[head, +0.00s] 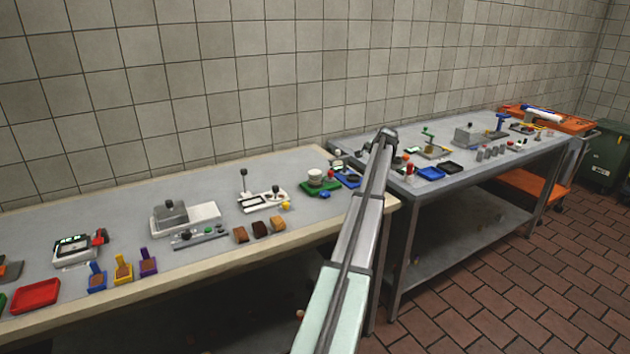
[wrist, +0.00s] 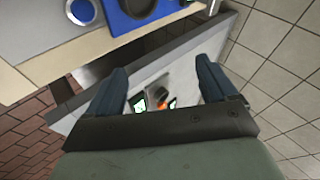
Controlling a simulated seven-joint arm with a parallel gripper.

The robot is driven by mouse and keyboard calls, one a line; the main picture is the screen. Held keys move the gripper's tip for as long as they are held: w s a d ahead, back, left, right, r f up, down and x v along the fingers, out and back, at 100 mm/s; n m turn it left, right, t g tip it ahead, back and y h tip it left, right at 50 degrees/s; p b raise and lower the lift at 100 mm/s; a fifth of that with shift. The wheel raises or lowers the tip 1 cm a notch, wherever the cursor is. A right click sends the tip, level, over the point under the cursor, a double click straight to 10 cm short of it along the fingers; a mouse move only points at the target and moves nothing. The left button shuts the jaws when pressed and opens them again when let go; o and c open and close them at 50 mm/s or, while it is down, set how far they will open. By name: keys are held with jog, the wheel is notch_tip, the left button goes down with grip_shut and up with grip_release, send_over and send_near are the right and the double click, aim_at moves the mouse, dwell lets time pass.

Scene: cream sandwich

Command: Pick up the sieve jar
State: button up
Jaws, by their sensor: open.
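I cannot tell surely which item is the sieve jar. A round white-and-green container (head: 316,176) stands on a green base at the right end of the near table in the head view. Next to it is a blue tray (head: 347,180), partly behind my arm.
The cream-edged near table (head: 150,282) holds a scale (head: 76,250), brown blocks (head: 260,228) and small coloured scoops (head: 122,268). A grey metal table (head: 470,172) with more tools stands at right. A tiled wall runs behind both.

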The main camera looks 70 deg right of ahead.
jog(key=w+a+r+n+y, duration=0.1)
jog(key=w+n+y, duration=0.1)
jog(key=w, duration=0.4)
jog(key=w+a+r+n+y, duration=0.1)
jog(key=w+a+r+y, duration=0.1)
jog(key=w, duration=0.4)
notch_tip(320, 180, up, 5)
jog(key=n+g+y, duration=0.2)
jog(key=g+y, duration=0.1)
jog(key=y, duration=0.1)
send_over(315, 174)
notch_tip(315, 174, down, 8)
jog(key=shift+d+f, duration=0.2)
jog(key=shift+f, duration=2.7)
jog(key=shift+c, duration=0.3)
jog(key=c, duration=1.1)
jog(key=shift+r, duration=0.1)
